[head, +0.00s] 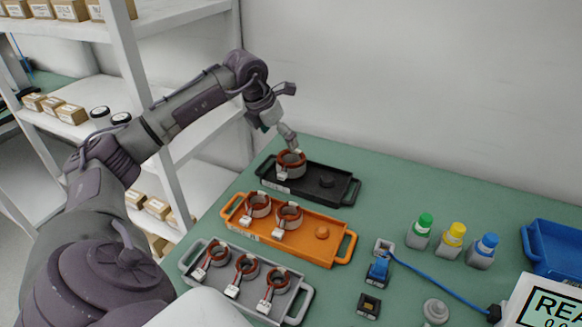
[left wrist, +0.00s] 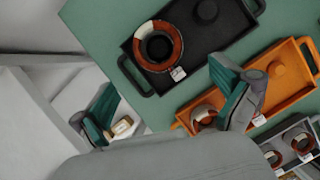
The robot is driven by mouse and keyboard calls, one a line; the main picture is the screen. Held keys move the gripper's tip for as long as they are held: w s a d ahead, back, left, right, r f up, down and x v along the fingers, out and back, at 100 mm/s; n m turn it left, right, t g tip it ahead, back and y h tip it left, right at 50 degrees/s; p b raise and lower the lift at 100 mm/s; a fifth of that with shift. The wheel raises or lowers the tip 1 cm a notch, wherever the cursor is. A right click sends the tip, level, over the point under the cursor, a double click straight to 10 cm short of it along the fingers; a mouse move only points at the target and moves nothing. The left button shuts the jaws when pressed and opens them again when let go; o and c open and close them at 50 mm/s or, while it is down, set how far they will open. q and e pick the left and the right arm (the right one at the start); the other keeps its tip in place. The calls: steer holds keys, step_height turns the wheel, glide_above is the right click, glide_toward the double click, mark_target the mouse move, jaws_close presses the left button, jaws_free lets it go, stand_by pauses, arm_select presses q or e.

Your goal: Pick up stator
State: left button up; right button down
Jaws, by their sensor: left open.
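A copper-and-grey stator (head: 291,163) with a white connector sits at the left end of the black tray (head: 338,192). My left gripper (head: 286,118) is open and empty, above and close to this stator. In the left wrist view the gripper's fingers (left wrist: 172,104) are wide apart, and the stator (left wrist: 158,46) lies beyond them, not between them. Two more stators (head: 258,206) (head: 288,216) sit in the orange tray (head: 340,246). Three stators (head: 218,255) (head: 247,267) (head: 277,280) sit in the grey tray (head: 298,311). My right gripper is not in view.
To the right stand bottles with green (head: 420,230), yellow (head: 452,237) and blue (head: 483,250) caps, and a blue bin (head: 555,255). A small blue device (head: 378,270) with a cable lies near the orange tray. White shelves (head: 185,25) stand left. The table's back right is clear.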

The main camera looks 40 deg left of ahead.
mark_target(291, 159)
arm_select(q)
steer(key=p+x, duration=0.1)
steer(key=x, duration=1)
steer(key=shift+a+f, duration=0.15)
steer(key=shift+a, duration=0.05)
steer(key=shift+c, duration=0.2)
steer(key=c, duration=1.3)
steer(key=shift+w, duration=0.1)
steer(key=shift+c, duration=1.2)
steer(key=shift+a+r, duration=0.1)
steer(key=shift+r, duration=0.15)
